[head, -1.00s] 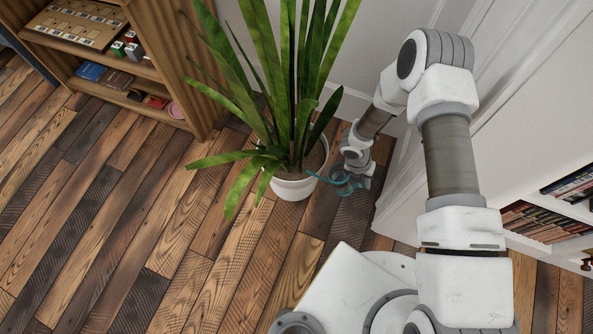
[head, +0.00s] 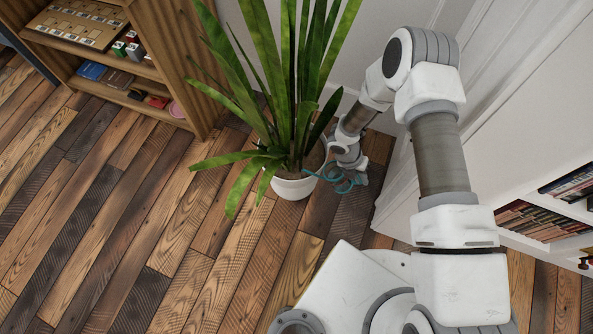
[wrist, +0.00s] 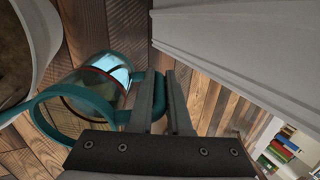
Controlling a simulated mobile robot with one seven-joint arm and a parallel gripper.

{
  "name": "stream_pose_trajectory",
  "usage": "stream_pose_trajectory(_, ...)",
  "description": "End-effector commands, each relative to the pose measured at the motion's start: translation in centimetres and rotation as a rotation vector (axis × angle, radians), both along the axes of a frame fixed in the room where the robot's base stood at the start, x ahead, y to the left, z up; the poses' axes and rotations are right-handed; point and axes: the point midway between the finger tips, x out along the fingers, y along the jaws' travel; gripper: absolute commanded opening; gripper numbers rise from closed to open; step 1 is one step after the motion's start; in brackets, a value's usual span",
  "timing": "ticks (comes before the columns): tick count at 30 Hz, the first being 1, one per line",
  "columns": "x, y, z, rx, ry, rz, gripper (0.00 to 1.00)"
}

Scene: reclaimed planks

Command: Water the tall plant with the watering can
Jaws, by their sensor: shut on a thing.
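The tall plant (head: 293,100) has long green leaves and stands in a white pot (head: 293,189) on the floor. The pot's rim and dark soil show at the left edge of the wrist view (wrist: 52,50). The watering can (wrist: 106,78) has a clear body with teal handle and trim. My gripper (wrist: 168,84) is shut on its teal handle. In the head view, the can (head: 343,184) is just right of the pot, partly hidden by my gripper (head: 352,174). Its thin teal spout points left to the pot's rim. I cannot tell whether water flows.
A wooden shelf (head: 195,85) with games and boxes stands left of the plant. A white wall (head: 345,60) is behind it. A white bookcase (head: 480,160) stands close on the right. The plank floor (head: 120,230) is clear at the front left.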

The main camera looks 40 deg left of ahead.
Motion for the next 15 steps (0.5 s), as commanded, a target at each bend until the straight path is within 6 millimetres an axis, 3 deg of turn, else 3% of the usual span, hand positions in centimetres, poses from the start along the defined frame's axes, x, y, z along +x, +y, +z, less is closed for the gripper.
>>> stream_pose_trajectory(15,-0.04,0.15,0.31,-0.016,-0.006,0.0,0.0)
